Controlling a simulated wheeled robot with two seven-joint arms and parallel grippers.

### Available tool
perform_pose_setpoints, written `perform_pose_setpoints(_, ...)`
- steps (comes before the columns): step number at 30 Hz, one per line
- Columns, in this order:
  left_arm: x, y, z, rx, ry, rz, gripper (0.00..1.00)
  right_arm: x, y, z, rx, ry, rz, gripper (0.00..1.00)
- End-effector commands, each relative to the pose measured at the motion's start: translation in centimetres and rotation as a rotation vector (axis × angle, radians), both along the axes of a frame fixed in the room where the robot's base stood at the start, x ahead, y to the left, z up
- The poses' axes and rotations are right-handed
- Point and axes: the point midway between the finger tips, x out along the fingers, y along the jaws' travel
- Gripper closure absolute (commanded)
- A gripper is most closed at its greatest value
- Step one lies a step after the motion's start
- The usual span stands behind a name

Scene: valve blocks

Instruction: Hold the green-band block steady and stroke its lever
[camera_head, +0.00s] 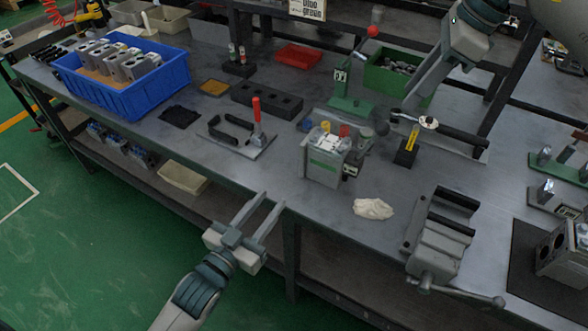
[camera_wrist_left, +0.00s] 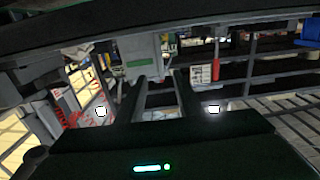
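The green-band block (camera_head: 323,168) is a grey block standing upright near the front edge of the table, with blue, red and yellow caps on top. Its green band faces the front, and the block also shows in the left wrist view (camera_wrist_left: 141,66), beyond the fingertips. I cannot clearly make out its lever; dark and metal parts show at its right side. My left gripper (camera_head: 270,203) is open and empty, in front of the table edge and apart from the block. My right gripper (camera_head: 412,106) is behind and right of the block, above the table; its finger gap is unclear.
A white cloth (camera_head: 373,208) lies right of the block, near a grey vise (camera_head: 440,240). A plate with a red-handled clamp (camera_head: 256,120) is to the left. A green press with a red-ball lever (camera_head: 350,104) stands behind. A blue crate (camera_head: 170,78) is far left.

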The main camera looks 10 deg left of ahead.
Motion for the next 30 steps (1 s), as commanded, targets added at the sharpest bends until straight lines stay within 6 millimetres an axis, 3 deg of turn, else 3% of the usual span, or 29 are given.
perform_pose_setpoints(18,9.6,-3.4,0.1,-0.001,-0.002,0.000,0.67,0.0,0.0,0.0,0.000,0.000,0.000,0.69)
perform_pose_setpoints(24,11.6,-4.2,0.0,0.000,-0.001,0.000,0.67,0.0,0.0,0.0,0.000,0.000,0.000,0.69)
perform_pose_setpoints(30,12.5,-4.5,0.0,0.000,0.000,0.000,0.67,0.0,0.0,0.0,0.000,0.000,0.000,0.69)
